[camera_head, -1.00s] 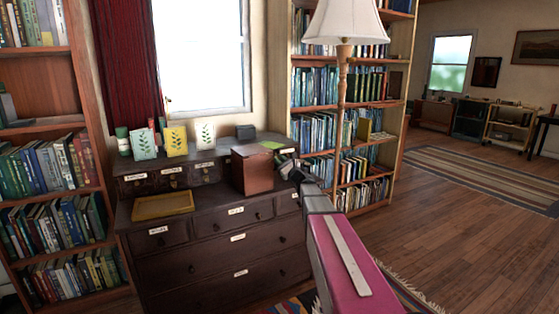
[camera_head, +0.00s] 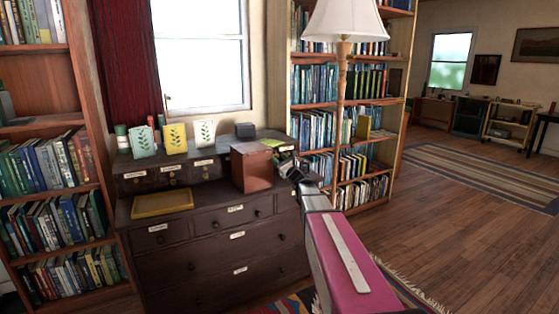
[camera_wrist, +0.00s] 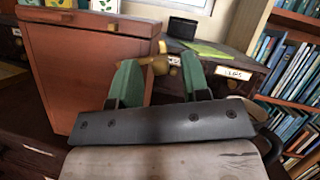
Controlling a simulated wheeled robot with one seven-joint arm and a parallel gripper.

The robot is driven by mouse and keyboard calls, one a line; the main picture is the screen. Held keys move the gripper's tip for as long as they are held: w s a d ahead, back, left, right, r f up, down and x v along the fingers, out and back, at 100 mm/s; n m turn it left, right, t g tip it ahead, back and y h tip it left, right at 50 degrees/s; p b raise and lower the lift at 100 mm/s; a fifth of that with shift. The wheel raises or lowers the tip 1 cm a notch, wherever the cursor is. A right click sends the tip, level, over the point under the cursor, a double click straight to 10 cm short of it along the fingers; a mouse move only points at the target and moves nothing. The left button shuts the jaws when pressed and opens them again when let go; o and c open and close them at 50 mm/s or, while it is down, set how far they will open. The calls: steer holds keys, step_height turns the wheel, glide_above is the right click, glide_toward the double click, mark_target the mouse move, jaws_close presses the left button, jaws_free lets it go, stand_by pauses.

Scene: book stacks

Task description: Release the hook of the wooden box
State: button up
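The wooden box (camera_head: 251,170) is reddish brown and stands upright at the right end of the dresser top. In the wrist view the box (camera_wrist: 80,75) fills the left side. A small brass piece (camera_wrist: 162,47) shows at its upper right edge, apparently the hook; its exact shape and position are unclear. My gripper (camera_head: 287,162) is close beside the box's right side. In the wrist view its two green fingers (camera_wrist: 159,62) are apart, with brass-coloured parts seen between and just beyond their tips. Nothing is visibly held, and contact with the hook cannot be told.
The dark dresser (camera_head: 240,236) carries a yellow tray (camera_head: 162,204) at left. Several leaf-patterned pots (camera_head: 174,139) and a small dark box (camera_head: 245,131) stand on its raised back. A green sheet (camera_head: 271,143) lies behind the box. A floor lamp (camera_head: 342,90) stands near my arm.

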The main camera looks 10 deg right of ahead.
steer(key=v, duration=1)
steer(key=shift+s+d+f, duration=0.15)
steer(key=shift+s+f, duration=0.05)
steer(key=shift+s, duration=0.1)
steer(key=s+a+f+n+g, duration=1.4)
steer(key=s+a+f+n, duration=0.1)
steer(key=f+n, duration=0.15)
steer(key=s+d+f+n+g+h, duration=0.2)
steer(key=s+d+f+n+h, duration=0.1)
steer(key=s, duration=0.4)
steer(key=s+d+f+n+g+h, duration=0.3)
steer(key=s+f+n+h, duration=0.3)
steer(key=s+h, duration=0.2)
steer(key=shift+s+d+f+g, duration=0.2)
steer(key=shift+d+f+g, duration=0.05)
steer(key=shift+d+g, duration=0.1)
